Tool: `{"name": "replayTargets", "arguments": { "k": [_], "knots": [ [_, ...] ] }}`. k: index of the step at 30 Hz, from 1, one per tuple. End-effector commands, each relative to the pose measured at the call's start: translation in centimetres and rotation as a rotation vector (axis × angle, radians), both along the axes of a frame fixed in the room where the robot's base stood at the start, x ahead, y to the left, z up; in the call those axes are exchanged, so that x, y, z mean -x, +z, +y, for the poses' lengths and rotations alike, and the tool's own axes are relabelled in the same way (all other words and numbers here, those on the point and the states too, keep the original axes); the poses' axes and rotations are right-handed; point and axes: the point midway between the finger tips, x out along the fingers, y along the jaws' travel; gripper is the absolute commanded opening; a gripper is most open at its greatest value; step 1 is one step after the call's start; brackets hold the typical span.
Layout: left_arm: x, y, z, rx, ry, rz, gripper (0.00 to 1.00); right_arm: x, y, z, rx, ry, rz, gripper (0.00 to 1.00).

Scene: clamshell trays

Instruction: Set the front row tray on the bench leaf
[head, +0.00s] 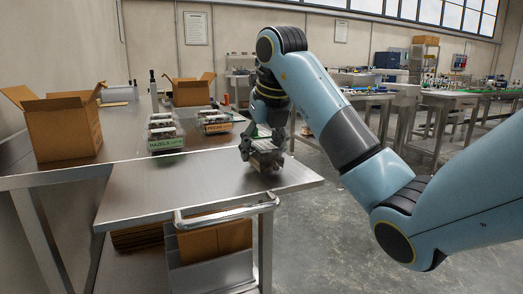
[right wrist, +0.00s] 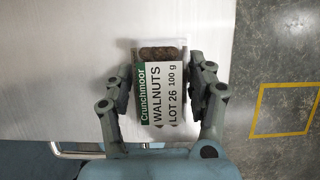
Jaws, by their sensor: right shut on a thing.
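A clear clamshell tray with a white and green label reading "Crunchmoor WALNUTS LOT 26 100 g" (right wrist: 162,95) is between the fingers of my right gripper (right wrist: 160,88). In the head view my right gripper (head: 263,150) is shut on this tray (head: 266,161), low at the right end of the steel bench leaf (head: 160,190). I cannot tell whether the tray touches the leaf. Two more labelled trays stand on the bench behind: a hazelnut tray (head: 166,144) with a green label and a pecan tray (head: 216,127) with an orange label. My left gripper is out of view.
An open cardboard box (head: 65,132) stands at the left, another (head: 190,92) at the back. A rail handle (head: 225,215) runs along the leaf's front edge. The leaf's left and middle are bare. Open floor (head: 320,230) lies to the right.

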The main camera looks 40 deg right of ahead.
Motion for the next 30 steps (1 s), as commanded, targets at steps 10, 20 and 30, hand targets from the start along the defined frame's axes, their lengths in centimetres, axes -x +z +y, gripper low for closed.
{"name": "replayTargets", "arguments": {
  "k": [10, 20, 30],
  "knots": [
    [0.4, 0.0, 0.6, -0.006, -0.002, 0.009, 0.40, 0.0, -0.1, 0.0, 0.000, 0.000, 0.000, 0.80],
    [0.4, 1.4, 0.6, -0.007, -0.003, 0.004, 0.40, 0.4, 1.8, 0.1, 0.000, 0.000, -0.003, 0.80],
    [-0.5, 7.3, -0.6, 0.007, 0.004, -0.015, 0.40, 2.5, 7.4, 0.6, 0.000, 0.001, -0.004, 0.80]
  ]
}}
